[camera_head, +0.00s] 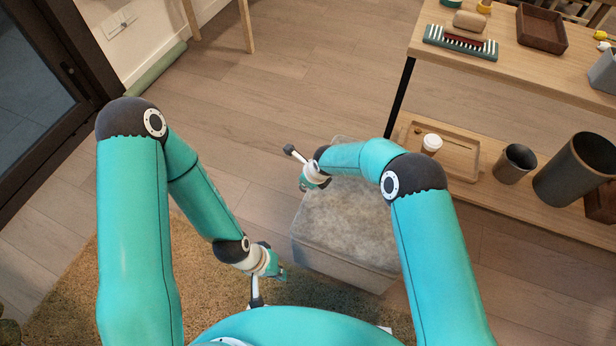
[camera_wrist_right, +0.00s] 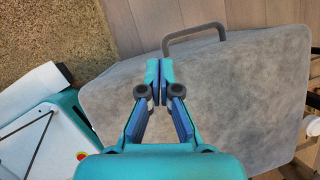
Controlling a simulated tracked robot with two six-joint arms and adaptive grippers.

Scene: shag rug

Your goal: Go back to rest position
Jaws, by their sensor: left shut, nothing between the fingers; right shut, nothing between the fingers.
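My left gripper (camera_head: 281,275) hangs low over the tan rug in the head view, near the front of my body. It is shut and holds nothing. My right gripper (camera_head: 304,185) is by the left edge of a grey fabric-topped box (camera_head: 350,220). In the right wrist view the two fingers (camera_wrist_right: 158,70) meet at their tips, over the grey top (camera_wrist_right: 235,90), with nothing between them. The height of the fingers above the top is hard to tell.
The shag rug (camera_head: 60,295) lies around my base. A dark-framed door (camera_head: 75,75) is at left. Open floor (camera_head: 290,85) lies ahead.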

